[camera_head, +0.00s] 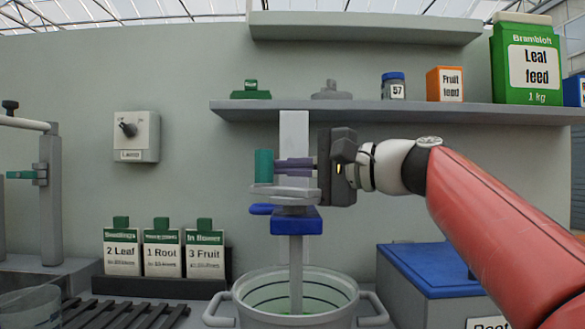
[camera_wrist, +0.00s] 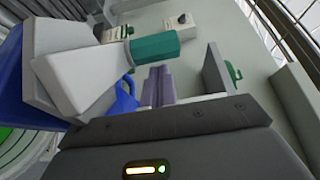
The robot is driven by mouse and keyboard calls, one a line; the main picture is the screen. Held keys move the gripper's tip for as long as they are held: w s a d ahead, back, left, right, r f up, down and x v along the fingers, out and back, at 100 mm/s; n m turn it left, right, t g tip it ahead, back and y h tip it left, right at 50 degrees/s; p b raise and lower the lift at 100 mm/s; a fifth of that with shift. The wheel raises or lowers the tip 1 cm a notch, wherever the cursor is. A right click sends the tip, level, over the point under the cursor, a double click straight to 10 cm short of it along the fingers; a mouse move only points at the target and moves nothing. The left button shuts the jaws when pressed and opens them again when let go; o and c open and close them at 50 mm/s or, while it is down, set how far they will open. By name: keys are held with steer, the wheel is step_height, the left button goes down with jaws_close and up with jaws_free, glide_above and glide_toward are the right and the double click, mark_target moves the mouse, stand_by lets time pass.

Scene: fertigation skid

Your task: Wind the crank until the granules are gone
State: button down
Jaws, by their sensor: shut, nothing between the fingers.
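The crank has an upright teal handle (camera_head: 264,167) on a flat grey arm (camera_head: 285,196), above a blue mount (camera_head: 297,221). A grey shaft (camera_head: 296,265) runs down from it into a pale pot (camera_head: 240,295). Green shows inside the pot; I cannot make out single granules. My gripper (camera_head: 280,166) is level with the handle, its fingertips close to the handle's right side. In the wrist view the handle (camera_wrist: 155,48) stands just beyond my purple-grey fingers (camera_wrist: 158,72), which are together with nothing between them. I cannot tell whether they touch the handle.
A shelf (camera_head: 400,110) above holds an orange fruit feed box (camera_head: 445,84), a jar (camera_head: 393,87) and a green leaf feed bag (camera_head: 527,60). A blue-lidded box (camera_head: 425,265) stands right of the pot. Labelled cards (camera_head: 163,250) and a dark rack (camera_head: 125,313) are at left.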

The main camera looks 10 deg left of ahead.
steer(key=shift+s+a+r+n+g+p, duration=0.15)
steer(key=shift+a+n+g+p, duration=0.1)
steer(key=shift+n+g+p, duration=0.5)
